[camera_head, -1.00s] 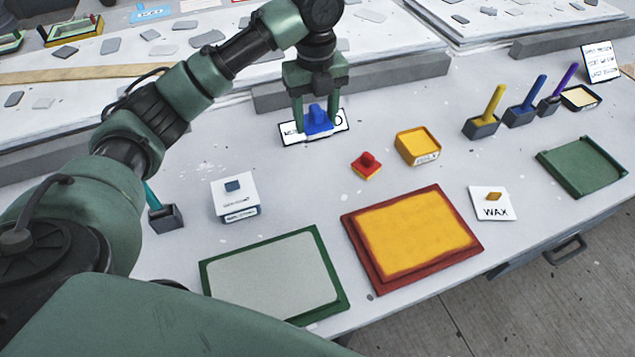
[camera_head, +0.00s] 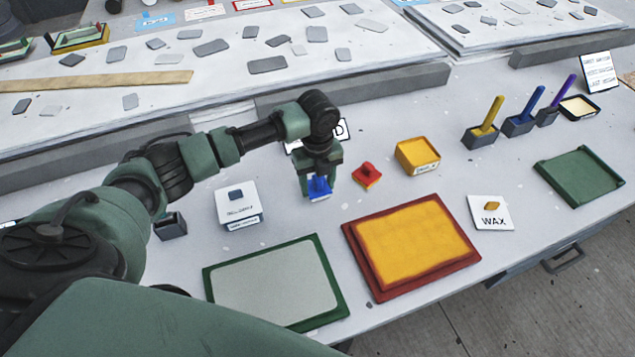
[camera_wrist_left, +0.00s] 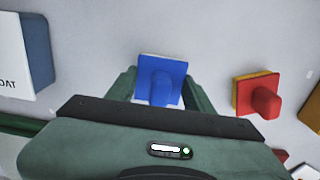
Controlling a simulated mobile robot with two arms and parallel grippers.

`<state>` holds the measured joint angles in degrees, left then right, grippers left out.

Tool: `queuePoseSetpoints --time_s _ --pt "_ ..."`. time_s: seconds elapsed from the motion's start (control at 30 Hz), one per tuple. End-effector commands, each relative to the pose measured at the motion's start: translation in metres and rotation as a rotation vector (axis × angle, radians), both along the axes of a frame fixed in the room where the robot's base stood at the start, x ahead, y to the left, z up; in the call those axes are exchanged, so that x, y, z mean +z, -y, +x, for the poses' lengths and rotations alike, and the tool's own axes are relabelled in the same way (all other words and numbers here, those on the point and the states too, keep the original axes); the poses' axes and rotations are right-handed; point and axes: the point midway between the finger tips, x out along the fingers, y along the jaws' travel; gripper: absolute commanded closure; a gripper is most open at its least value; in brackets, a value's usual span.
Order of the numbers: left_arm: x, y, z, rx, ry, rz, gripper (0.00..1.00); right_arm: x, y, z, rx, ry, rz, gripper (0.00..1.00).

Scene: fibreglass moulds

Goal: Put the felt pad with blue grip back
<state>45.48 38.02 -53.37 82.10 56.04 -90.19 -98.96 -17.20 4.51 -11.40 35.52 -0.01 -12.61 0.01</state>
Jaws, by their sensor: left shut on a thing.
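The felt pad with blue grip (camera_head: 319,189) is in my left gripper (camera_head: 319,178), over the table behind the green-framed pale panel. In the left wrist view the blue pad (camera_wrist_left: 160,70) sits between the fingers of the left gripper (camera_wrist_left: 160,96), which is shut on its grip. A pale layer shows under the blue plate. A white label card (camera_head: 341,129) lies farther back, mostly hidden by my left arm, with a letter "D" showing. My right gripper is not in view.
A red-gripped pad (camera_head: 367,175) lies just right of my left gripper. A yellow tray (camera_head: 417,155), a white box (camera_head: 238,206), the green-framed panel (camera_head: 275,285) and the red-framed yellow panel (camera_head: 412,245) stand around. Upright-handled tools (camera_head: 489,115) stand at the back right.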

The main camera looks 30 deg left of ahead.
Motion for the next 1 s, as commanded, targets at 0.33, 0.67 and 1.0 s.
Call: queuePoseSetpoints --time_s 0.33,0.67,1.0 --pt "-0.004 0.0 0.0 0.0 0.001 -0.001 0.86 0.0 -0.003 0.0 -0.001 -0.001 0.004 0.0" --pt "-0.007 0.0 0.0 0.0 0.001 -0.001 0.26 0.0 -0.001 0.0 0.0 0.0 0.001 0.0" --pt "0.011 0.0 0.001 0.0 0.004 -0.002 0.26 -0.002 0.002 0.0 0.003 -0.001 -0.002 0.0"
